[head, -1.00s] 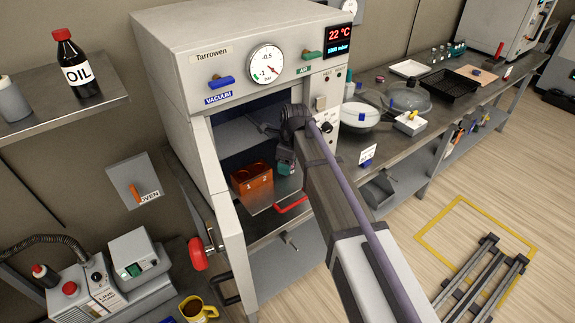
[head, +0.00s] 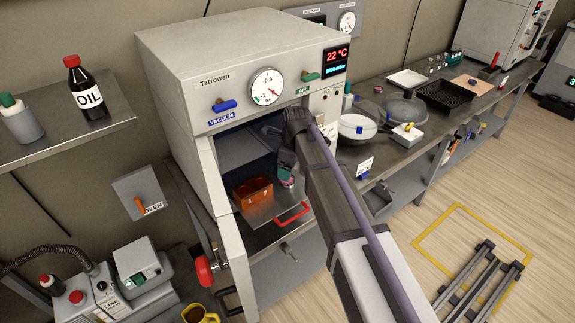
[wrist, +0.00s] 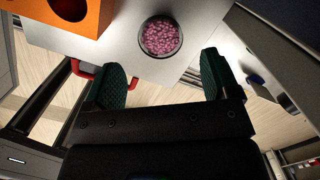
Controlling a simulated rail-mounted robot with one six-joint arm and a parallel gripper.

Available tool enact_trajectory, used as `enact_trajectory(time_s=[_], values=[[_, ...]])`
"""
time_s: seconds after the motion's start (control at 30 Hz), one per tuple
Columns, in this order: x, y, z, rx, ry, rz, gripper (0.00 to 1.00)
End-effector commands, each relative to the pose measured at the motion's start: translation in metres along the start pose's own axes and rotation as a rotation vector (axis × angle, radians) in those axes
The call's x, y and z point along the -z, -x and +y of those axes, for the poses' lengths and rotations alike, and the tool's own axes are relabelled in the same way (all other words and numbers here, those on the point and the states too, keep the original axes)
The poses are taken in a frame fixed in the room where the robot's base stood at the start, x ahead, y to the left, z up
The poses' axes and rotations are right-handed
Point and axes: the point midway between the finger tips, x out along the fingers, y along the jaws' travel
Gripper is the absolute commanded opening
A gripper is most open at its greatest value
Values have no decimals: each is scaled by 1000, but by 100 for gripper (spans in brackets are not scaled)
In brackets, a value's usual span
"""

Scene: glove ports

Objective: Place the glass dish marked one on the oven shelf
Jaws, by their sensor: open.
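A small round glass dish (wrist: 161,37) filled with pink granules rests on the pale metal oven shelf (wrist: 215,22), beside an orange block. In the head view the dish (head: 287,183) shows as a pink spot below my gripper, on the shelf (head: 262,212) with the red handle. No mark on the dish is readable. My gripper (wrist: 162,62) is open, with its green-padded fingers spread wider than the dish. The dish lies just beyond the fingertips and apart from them. In the head view my gripper (head: 287,163) is at the oven mouth, partly hidden by my arm.
The orange block (head: 253,194) with round holes stands on the shelf left of the dish. The oven door (head: 228,225) is open at the left, and the oven body (head: 215,75) rises above and behind. Pans and dishes crowd the bench at right.

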Motion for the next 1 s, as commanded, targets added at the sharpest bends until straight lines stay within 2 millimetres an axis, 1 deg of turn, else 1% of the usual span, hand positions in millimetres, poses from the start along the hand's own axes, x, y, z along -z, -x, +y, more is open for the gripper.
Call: enact_trajectory(time_s=[0.03,0.1,0.37,0.43,0.47,0.57,0.6,0.67,0.7,0.77,0.8,0.9,1.0], values=[[-1,20,0,0,0,0,82],[-1,26,0,0,0,0,82],[1,23,0,0,4,0,82],[10,24,4,1,47,3,82],[18,25,8,1,88,6,82],[62,30,29,1,345,24,82],[85,32,42,-2,496,34,82],[123,37,64,-11,754,52,82],[147,40,79,-22,931,62,82],[179,43,102,-41,1188,74,82],[197,46,116,-55,1345,80,82],[230,49,142,-88,1655,85,82],[245,51,156,-110,1828,85,82]])
